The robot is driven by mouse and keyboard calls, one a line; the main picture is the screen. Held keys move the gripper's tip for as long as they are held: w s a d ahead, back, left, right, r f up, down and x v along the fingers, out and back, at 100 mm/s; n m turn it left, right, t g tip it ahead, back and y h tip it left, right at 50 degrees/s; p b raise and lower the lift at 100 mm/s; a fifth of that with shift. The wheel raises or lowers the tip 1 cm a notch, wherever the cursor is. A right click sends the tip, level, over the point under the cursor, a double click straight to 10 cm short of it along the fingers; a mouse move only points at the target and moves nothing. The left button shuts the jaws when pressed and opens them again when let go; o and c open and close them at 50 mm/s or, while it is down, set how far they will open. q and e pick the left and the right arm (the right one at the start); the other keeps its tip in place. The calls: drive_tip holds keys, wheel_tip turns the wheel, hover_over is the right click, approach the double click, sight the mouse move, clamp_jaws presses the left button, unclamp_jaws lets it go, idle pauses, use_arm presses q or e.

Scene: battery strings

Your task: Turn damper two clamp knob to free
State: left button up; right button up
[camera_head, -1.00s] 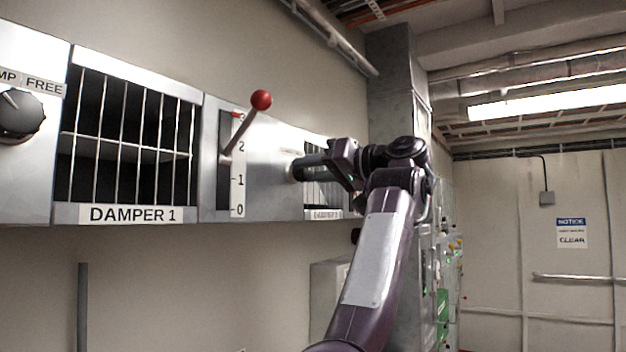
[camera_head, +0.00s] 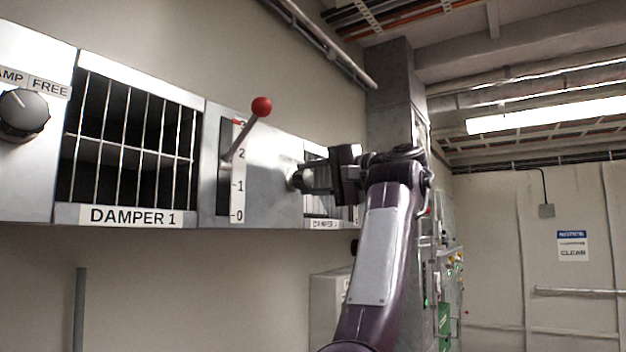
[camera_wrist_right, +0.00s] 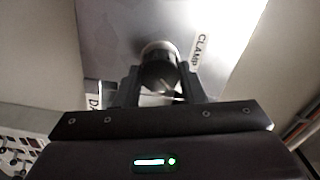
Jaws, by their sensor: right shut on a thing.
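The damper two clamp knob (camera_head: 294,180) is a dark round knob with a light base on the grey panel, right of the lever. In the right wrist view the knob (camera_wrist_right: 160,66) sits between the two fingers, beside a CLAMP label (camera_wrist_right: 197,52). My right gripper (camera_head: 308,179) is shut on it, one finger on each side. The gripper (camera_wrist_right: 160,86) and wrist hide much of the knob and panel in the head view. The FREE label of this knob cannot be made out. My left gripper is not in view.
A red-balled lever (camera_head: 261,107) sticks out left of my right gripper, beside a number scale (camera_head: 238,185). Further left are the barred DAMPER 1 opening (camera_head: 130,140) and another knob (camera_head: 24,115) under a FREE label. A grey column (camera_head: 390,95) stands behind my arm.

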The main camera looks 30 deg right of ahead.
drive_tip(key=shift+r+m, duration=0.15)
drive_tip(key=shift+m, duration=0.35)
drive_tip(key=o, duration=0.8)
drive_tip(key=shift+c, duration=0.2)
drive_tip(key=shift+o, duration=1.1)
drive_tip(key=shift+w, duration=0.15)
drive_tip(key=shift+s+d+f, duration=0.1)
drive_tip(key=shift+s+f, duration=0.15)
drive_tip(key=b+v, duration=0.4)
drive_tip(key=v, duration=0.3)
drive_tip(key=shift+s, duration=0.2)
drive_tip(key=shift+r, duration=0.1)
